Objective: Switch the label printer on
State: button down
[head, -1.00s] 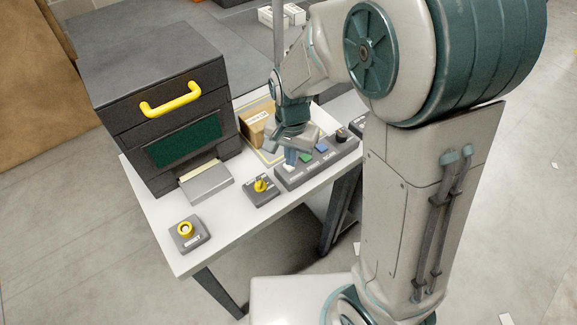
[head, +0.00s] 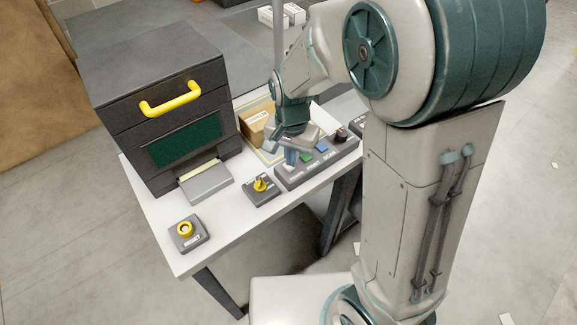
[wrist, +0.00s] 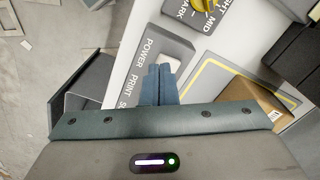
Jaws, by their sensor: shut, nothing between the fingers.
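The label printer (head: 165,95) is a dark box with a yellow handle and a dark green panel, standing on the white table. A grey button box (head: 318,163) on the table carries a white button (head: 289,168), a green button (head: 306,155), a blue button (head: 322,147) and a dark knob (head: 342,134). My gripper (head: 291,160) is shut and empty, pointing down right at the white button. In the wrist view the fingers (wrist: 159,72) reach the white button (wrist: 167,61) beside the word POWER. I cannot tell whether they touch or press it.
A cardboard box (head: 254,125) lies on a yellow-edged mat behind the button box. The printer stands to the left of my arm.

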jog(key=shift+f+b, duration=0.6)
jog(key=shift+f, duration=0.25)
jog(key=shift+r, duration=0.15)
jog(key=shift+r+p, duration=2.85)
jog(key=shift+r, duration=0.5)
jog(key=shift+d+r, duration=0.1)
jog(key=shift+r, duration=0.05)
jog(key=s+d+r+n+t, duration=0.3)
jog(key=s+d+r+n, duration=0.2)
jog(key=s+d+r, duration=0.6)
jog(key=shift+s+d, duration=0.35)
jog(key=shift+s, duration=0.55)
